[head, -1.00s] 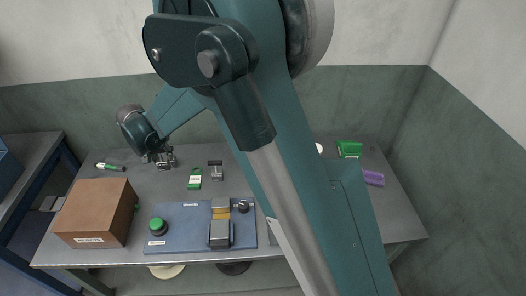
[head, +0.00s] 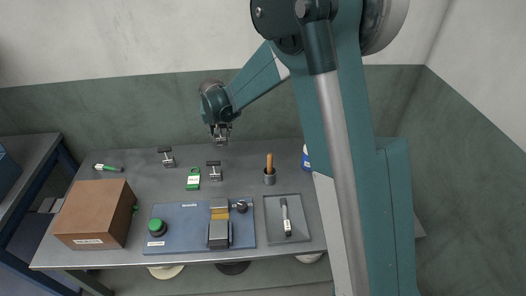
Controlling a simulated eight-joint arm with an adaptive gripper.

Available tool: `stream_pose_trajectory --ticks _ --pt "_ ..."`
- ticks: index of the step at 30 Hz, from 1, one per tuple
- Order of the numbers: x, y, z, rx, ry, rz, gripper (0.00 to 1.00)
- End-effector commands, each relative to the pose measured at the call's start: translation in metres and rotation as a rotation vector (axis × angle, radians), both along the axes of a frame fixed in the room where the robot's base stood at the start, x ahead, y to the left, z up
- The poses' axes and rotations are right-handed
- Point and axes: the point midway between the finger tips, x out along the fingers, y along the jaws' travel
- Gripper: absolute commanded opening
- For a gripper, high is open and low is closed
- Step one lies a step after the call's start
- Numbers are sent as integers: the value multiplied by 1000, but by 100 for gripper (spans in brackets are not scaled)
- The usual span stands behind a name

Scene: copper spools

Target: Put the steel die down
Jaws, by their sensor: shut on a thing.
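My gripper (head: 221,138) points down above the back middle of the grey bench. It is shut on a small grey piece, which I take to be the steel die (head: 222,143). The piece is mostly hidden by the fingers and too small to make out clearly. It appears to hang above the bench top, behind a small dark T-topped metal piece (head: 214,171). A similar T-topped piece (head: 167,157) stands further left on the grey bench (head: 140,190).
A blue fixture plate (head: 185,216) carries a green button (head: 157,226) and blocks. A grey tray (head: 271,222) holds a tool. My arm hides the bench's right side.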

Motion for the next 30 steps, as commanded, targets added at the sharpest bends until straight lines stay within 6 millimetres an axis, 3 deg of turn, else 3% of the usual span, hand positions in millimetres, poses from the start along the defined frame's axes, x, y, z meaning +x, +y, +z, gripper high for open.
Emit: stream_pose_trajectory --ticks 12,18,24,30 --pt "32 -113 2 3 -7 -17 6" --pt "41 -156 3 3 -13 -21 6" --pt "45 -180 3 3 -15 -23 6" --pt "46 -187 3 3 -16 -24 6"
